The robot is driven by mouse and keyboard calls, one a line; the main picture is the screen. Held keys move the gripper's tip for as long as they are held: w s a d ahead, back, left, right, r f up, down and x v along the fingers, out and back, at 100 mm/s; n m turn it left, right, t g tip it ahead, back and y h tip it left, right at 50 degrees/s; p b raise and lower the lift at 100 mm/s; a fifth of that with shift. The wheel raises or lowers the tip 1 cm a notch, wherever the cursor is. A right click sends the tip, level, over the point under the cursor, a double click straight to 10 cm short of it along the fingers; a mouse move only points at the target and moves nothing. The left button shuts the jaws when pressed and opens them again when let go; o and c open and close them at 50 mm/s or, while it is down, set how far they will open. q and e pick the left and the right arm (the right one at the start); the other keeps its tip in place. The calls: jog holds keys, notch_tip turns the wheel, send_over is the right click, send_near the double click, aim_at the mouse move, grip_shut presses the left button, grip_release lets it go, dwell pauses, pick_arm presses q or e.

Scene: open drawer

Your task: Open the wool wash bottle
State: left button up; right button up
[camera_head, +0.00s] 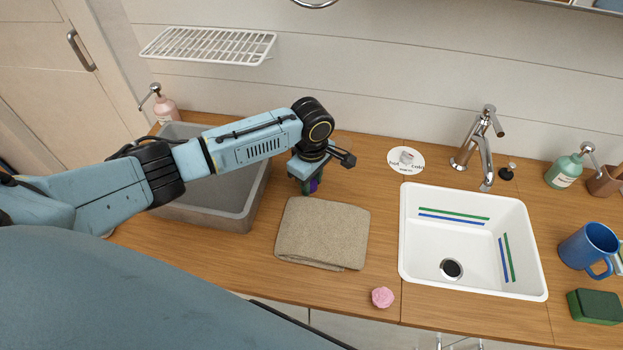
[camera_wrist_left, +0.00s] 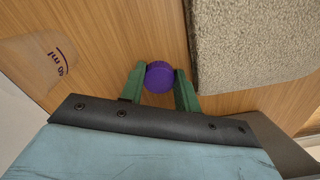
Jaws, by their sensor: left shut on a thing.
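The wool wash bottle shows mainly as its round purple cap (camera_wrist_left: 159,77), seen from above in the left wrist view. In the head view a small purple part (camera_head: 314,186) shows under my left wrist, beside the towel's back left corner. My left gripper (camera_wrist_left: 160,82) points down over the counter, its green fingers shut on either side of the cap. It also shows in the head view (camera_head: 308,187). The bottle's body is hidden by the cap and gripper, so I cannot tell whether the cap is loose. My right gripper is in neither view.
A folded beige towel (camera_head: 322,234) lies close by the bottle. A grey basin (camera_head: 238,222) stands at left, partly under my arm. A clear vessel with ml markings (camera_wrist_left: 40,62) shows beside the gripper. A white sink (camera_head: 418,240) and a pink object (camera_head: 382,297) are at right.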

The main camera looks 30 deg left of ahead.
aim_at(312, 185)
pick_arm(q)
jog(key=shift+o, duration=0.2)
jog(key=shift+s+f, duration=0.3)
jog(key=shift+f, duration=0.2)
jog(key=o, duration=0.7)
jog(key=shift+f, duration=0.1)
jog(key=shift+o, duration=0.4)
jog(key=shift+d+f, duration=0.1)
jog(key=shift+r, duration=0.25)
notch_tip(312, 185, up, 13)
jog(key=p, duration=0.1)
jog(key=shift+w+r+p, duration=0.15)
jog(key=shift+w+p, duration=0.1)
jog(key=shift+p, duration=0.05)
